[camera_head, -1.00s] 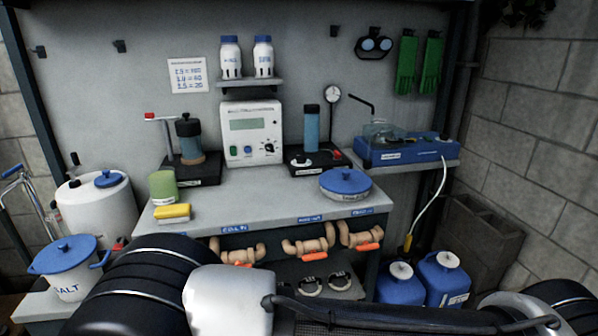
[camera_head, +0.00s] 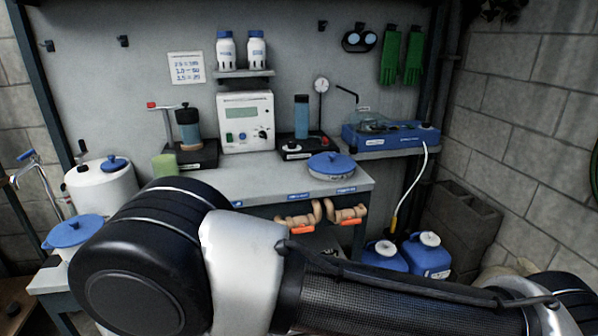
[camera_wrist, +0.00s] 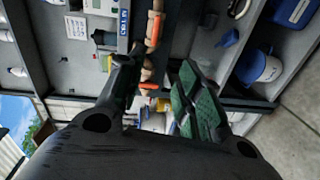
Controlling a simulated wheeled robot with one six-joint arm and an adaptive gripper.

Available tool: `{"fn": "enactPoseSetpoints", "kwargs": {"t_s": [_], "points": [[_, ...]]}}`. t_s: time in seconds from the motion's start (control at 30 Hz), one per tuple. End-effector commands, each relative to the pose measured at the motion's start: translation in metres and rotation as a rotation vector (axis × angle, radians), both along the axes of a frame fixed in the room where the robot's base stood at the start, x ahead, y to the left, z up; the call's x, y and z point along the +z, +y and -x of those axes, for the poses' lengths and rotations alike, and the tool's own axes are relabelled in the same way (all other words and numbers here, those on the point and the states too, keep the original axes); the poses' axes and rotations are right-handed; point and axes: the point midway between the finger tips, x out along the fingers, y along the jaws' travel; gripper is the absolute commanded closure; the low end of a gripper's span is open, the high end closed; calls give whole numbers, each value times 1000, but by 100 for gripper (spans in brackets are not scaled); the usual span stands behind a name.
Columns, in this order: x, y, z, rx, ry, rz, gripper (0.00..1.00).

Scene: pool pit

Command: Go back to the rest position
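My gripper (camera_wrist: 160,64) shows in the wrist view. Its two fingers, with green pads on the right one, stand apart with nothing between them. In the wrist view the workbench and shelves appear turned sideways beyond the fingers, with a blue-label bench edge (camera_wrist: 124,20) and an orange-handled pipe valve (camera_wrist: 153,30). In the head view the gripper is out of sight. My arm crosses the foreground and hides the left front part of the workbench (camera_head: 275,178).
On the bench stand a meter box (camera_head: 246,122), a blue-lidded dish (camera_head: 331,166) and a green cup (camera_head: 165,167). Blue jugs (camera_head: 428,255) stand on the floor at right, near concrete blocks (camera_head: 463,232). A blue-lidded tub (camera_head: 75,232) is at left, close to my arm.

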Motion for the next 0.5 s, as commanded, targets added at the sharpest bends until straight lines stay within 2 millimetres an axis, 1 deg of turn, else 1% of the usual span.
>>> {"fn": "enactPoseSetpoints", "kwargs": {"t_s": [0.13,0.27,0.37,0.47,0.5], "points": [[12,5,-22,-11,78,-72,64],[27,9,-48,-24,176,-164,64],[44,10,-72,-34,265,-249,64],[66,7,-100,-48,366,-352,64],[79,4,-113,-54,412,-402,64]]}}
